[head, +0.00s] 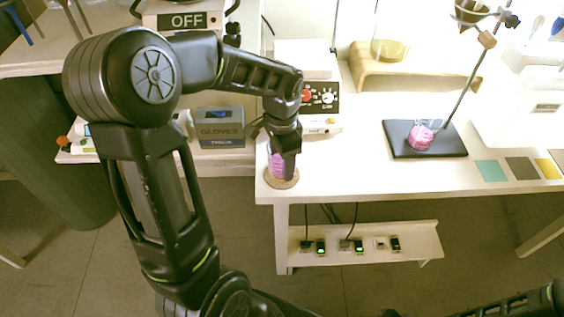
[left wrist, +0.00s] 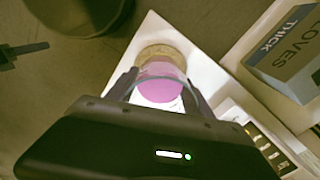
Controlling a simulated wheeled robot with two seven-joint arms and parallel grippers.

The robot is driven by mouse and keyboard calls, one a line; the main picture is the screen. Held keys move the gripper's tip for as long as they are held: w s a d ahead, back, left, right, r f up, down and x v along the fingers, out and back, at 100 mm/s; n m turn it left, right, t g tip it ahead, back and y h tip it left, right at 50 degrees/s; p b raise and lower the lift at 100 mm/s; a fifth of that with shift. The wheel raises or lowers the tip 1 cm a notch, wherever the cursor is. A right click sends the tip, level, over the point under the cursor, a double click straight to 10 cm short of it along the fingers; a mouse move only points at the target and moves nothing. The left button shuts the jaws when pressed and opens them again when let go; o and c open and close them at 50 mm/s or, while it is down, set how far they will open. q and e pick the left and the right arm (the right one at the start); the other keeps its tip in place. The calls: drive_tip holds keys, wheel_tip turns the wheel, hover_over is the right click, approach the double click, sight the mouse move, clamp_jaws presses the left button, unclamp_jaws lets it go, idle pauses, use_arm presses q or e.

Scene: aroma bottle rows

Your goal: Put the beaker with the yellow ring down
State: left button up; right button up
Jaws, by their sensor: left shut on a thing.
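My left gripper (head: 283,160) is shut on a beaker with pink contents (head: 275,164) at the front left corner of the white table. In the left wrist view the beaker (left wrist: 162,92) is between the two fingers. A round tan mat (head: 283,182) is under the beaker; it also shows in the left wrist view (left wrist: 160,53). I cannot tell whether the beaker's base touches the mat. No yellow ring can be made out on the beaker; the fingers hide part of it. My right gripper is not in view.
A black stand base (head: 440,151) with a metal rod holds another pink-filled vessel (head: 421,139). A hotplate with knobs (head: 318,96) is behind my gripper. A gloves box (head: 220,128) is on the left shelf. The white table (head: 345,165) is clear between mat and stand.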

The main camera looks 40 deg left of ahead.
use_arm(q)
drive_tip(key=shift+f, duration=0.4)
drive_tip(key=shift+f, duration=0.15)
drive_tip(key=o, duration=1.6)
drive_tip(key=shift+r, duration=0.25)
wheel_tip(320, 180, up, 12)
drive_tip(key=shift+p, duration=0.45)
